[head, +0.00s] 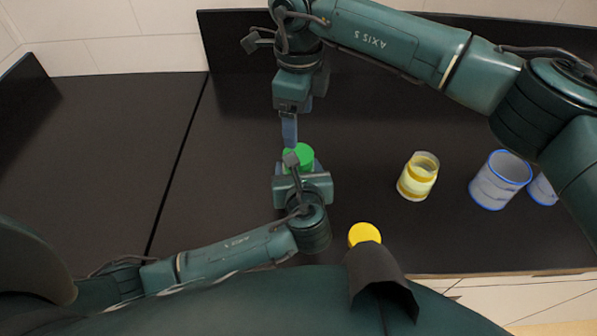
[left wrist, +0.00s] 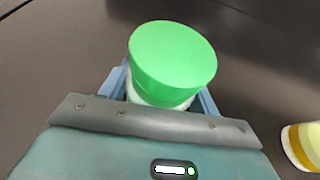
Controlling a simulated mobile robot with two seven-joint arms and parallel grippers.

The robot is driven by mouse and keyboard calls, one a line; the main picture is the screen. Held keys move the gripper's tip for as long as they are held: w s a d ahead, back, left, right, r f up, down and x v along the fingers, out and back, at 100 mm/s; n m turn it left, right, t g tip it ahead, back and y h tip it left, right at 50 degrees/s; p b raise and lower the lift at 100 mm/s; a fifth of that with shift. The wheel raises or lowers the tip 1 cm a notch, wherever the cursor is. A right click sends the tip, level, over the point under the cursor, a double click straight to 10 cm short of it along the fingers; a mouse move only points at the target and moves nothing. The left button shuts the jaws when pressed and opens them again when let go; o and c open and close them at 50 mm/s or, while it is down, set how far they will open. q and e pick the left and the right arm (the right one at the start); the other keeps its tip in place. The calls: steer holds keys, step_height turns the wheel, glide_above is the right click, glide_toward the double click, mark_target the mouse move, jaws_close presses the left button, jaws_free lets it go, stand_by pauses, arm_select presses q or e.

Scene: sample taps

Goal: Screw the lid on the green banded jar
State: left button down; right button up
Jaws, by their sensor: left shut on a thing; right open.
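A green lid (head: 299,156) sits on top of the jar held by my left gripper (head: 301,172). In the left wrist view the green lid (left wrist: 173,63) covers the mouth, and a pale strip of the jar (left wrist: 158,99) shows under its rim between the blue fingers (left wrist: 160,100). The jar's green band and lower body are hidden by the lid and gripper. I cannot tell how tightly the lid sits. My right gripper (head: 290,137) is open, pointing down just above and beside the lid; whether it touches is unclear.
A yellow-banded open jar (head: 418,178) stands to the right, with blue-banded jars (head: 500,181) further right. A yellow lid (head: 364,234) lies near the front edge. The dark counter (head: 110,150) is clear on the left. A dark wall panel (head: 235,50) rises behind.

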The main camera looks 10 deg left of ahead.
mark_target(298, 153)
steer(key=n, duration=2)
steer(key=shift+s, duration=0.1)
steer(key=n, duration=0.5)
steer(key=shift+f+n, duration=0.1)
steer(key=shift+n, duration=0.2)
steer(key=shift+f, duration=4)
steer(key=shift+c, duration=0.5)
